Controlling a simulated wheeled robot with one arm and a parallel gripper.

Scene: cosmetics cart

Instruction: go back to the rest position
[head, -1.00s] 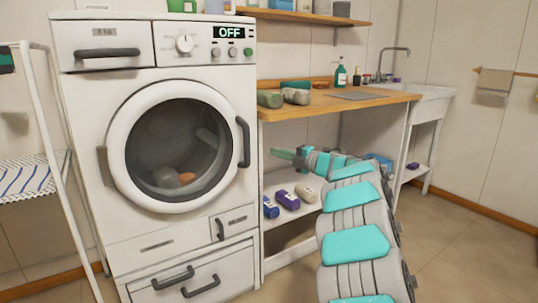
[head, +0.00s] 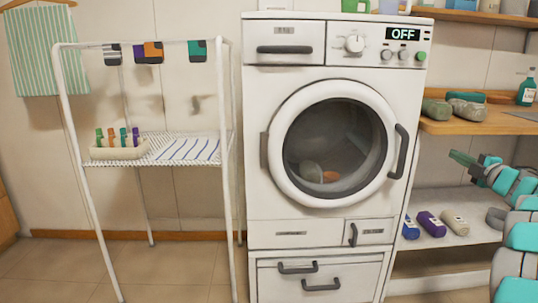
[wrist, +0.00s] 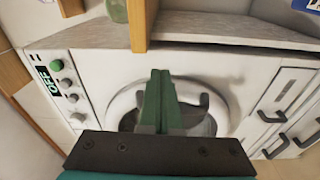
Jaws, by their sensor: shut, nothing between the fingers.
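My gripper (head: 461,158) is at the right of the head view, in front of the wooden counter and above the lower shelf. Its green fingers are shut together with nothing between them, as the wrist view (wrist: 160,85) also shows. The washing machine (head: 258,180) stands left of my gripper, apart from it, with its round door closed and its display reading OFF. In the wrist view the washing machine's front (wrist: 100,75) lies beyond the fingers.
A white drying rack (head: 70,120) with hanging cloths and a tray of clips (head: 118,153) stands at left. The wooden counter (head: 480,126) bears rolled towels. The floor (head: 185,268) in front is clear.

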